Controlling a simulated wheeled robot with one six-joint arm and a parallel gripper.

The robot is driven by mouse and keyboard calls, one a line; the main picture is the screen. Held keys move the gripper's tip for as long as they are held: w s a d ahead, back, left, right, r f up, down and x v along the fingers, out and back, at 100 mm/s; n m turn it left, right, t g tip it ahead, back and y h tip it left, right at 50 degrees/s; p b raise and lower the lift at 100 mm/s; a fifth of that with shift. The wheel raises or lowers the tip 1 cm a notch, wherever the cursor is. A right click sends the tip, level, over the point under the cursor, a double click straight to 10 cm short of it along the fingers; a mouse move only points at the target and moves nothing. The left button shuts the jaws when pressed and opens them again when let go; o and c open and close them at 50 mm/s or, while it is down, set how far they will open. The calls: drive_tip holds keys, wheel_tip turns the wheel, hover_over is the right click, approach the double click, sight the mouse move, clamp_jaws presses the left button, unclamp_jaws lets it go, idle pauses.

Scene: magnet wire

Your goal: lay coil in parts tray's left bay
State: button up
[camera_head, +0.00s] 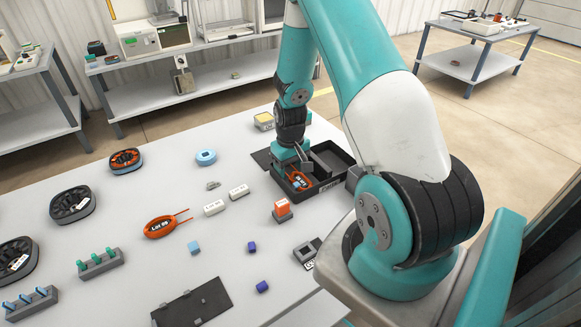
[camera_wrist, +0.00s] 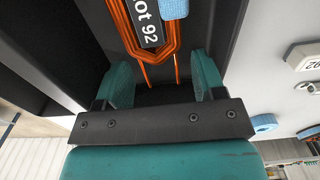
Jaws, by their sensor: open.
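An orange wire coil (camera_head: 299,180) with a black "Lot 92" label lies in the left bay of the black parts tray (camera_head: 342,179). The coil (camera_wrist: 118,14) also shows in the wrist view, its two wire leads pointing toward my gripper, and a light blue piece (camera_wrist: 174,8) overlaps its label. My gripper (camera_wrist: 163,78) is open, its teal fingers apart on either side of the leads and not closed on them. In the head view my gripper (camera_head: 290,160) is low at the tray's left bay, partly hiding it. The tray's right bay looks empty.
Another orange coil, "Lot 89" (camera_head: 160,226), lies on the table. A dark plate (camera_head: 192,303) lies in front.

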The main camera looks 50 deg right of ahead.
drive_tip(key=shift+r, duration=0.1)
wheel_tip(320, 180, up, 12)
drive_tip(key=a+r+n+t+y, duration=0.1)
drive_tip(key=a+r+n, duration=0.1)
drive_tip(key=a+r, duration=0.35)
drive_tip(key=a+r+n, duration=0.1)
drive_tip(key=a+r, duration=0.1)
drive_tip(key=a, duration=0.6)
drive_tip(key=s+a+r+n+y, duration=0.1)
drive_tip(key=s+a+r+n, duration=0.1)
drive_tip(key=s+a, duration=0.4)
drive_tip(key=s+a+r+n+y, duration=0.1)
drive_tip(key=s+a+r+n, duration=0.1)
drive_tip(key=s+a+r, duration=0.2)
drive_tip(key=s+a+r+n+g+y, duration=0.1)
drive_tip(key=s+a+r+n, duration=0.2)
drive_tip(key=s+a, duration=0.4)
drive_tip(key=shift+s+a, duration=0.35)
drive_tip(key=shift+a, duration=0.6)
drive_tip(key=shift+r, duration=0.1)
